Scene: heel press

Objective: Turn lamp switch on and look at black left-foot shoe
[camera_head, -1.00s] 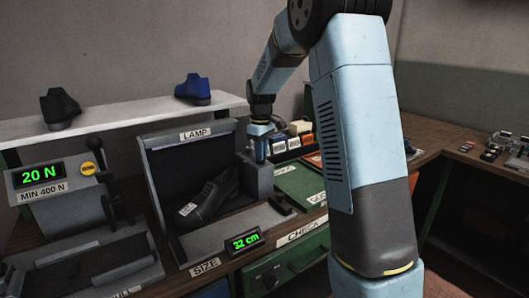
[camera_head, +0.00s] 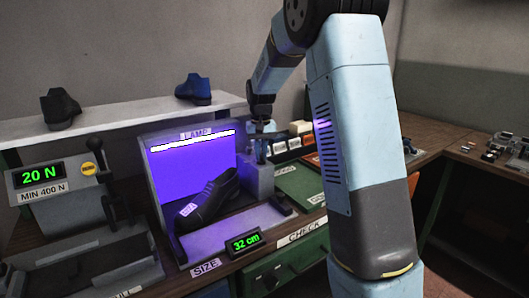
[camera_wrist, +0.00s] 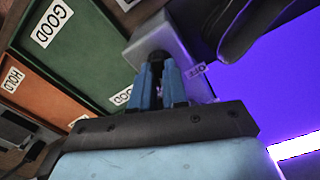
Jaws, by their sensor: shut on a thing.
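The lamp booth (camera_head: 160,165) glows violet, with a bright strip lit under its LAMP label. A black shoe (camera_head: 208,200) with a white tag lies in the booth, its heel toward the right; I cannot read the tag. Part of the shoe (camera_wrist: 238,28) also shows at the top of the wrist view. The grey switch box (camera_head: 259,180) stands at the booth's right side. My gripper (camera_head: 262,153) is over this box. In the wrist view my gripper (camera_wrist: 160,78) is shut on the dark lamp switch (camera_wrist: 158,57), which its fingers partly hide.
A press with a lever (camera_head: 97,148) and a 20 N display (camera_head: 39,174) stands at left. Two other shoes, black (camera_head: 59,107) and blue (camera_head: 193,88), stand on the white shelf (camera_head: 120,108). Green GOOD bins (camera_wrist: 75,55) lie beside the switch box.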

